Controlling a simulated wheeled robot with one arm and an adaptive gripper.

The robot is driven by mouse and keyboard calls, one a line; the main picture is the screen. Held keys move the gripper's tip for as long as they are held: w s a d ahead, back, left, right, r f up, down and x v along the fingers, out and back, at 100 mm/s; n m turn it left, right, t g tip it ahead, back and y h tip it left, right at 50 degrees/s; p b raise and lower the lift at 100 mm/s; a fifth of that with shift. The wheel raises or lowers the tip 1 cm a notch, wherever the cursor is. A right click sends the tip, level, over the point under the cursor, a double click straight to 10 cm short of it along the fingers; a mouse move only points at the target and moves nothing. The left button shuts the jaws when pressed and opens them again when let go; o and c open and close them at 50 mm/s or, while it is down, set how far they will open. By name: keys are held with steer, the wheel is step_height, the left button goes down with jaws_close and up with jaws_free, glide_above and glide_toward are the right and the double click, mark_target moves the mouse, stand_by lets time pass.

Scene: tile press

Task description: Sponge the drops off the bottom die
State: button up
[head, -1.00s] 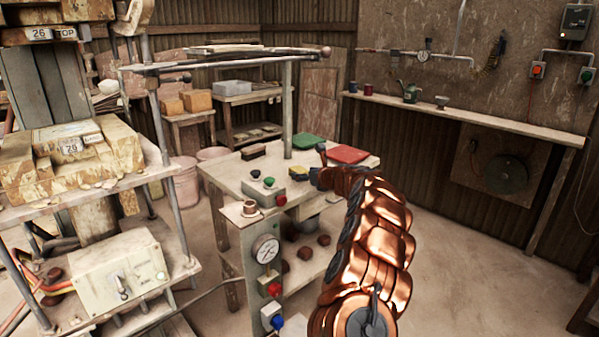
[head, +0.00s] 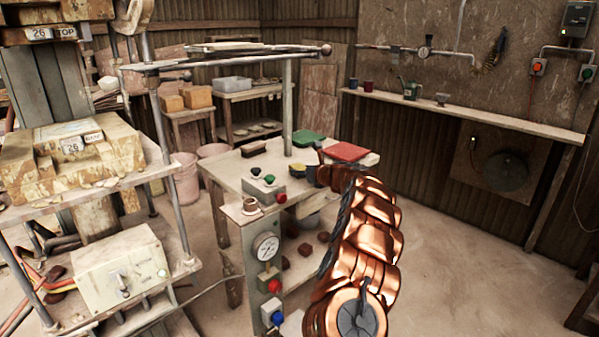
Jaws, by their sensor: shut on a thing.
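The bottom die (head: 50,160) is the pale, stained block low in the press at the left, with a "26" label on its front. I cannot make out separate drops on it. The top die (head: 20,37), labelled "26 TOP", is above it with a gap between. My gripper (head: 312,175) is over the worktable, well right of the die, and largely hidden by my copper arm. It is shut on the small yellow sponge (head: 296,170), at its left side. The contact is too small to see clearly.
The worktable (head: 226,172) carries a green pad (head: 309,138), a red pad (head: 347,151) and a button box (head: 264,190). A steel post (head: 179,212) stands at the press's right front corner. A control box (head: 120,270) sits below the die. Open floor (head: 470,250) lies at the right.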

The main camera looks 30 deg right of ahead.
mark_target(302, 169)
steer(key=shift+c, duration=1.4)
steer(key=shift+r+p, duration=2.95)
steer(key=shift+r, duration=0.05)
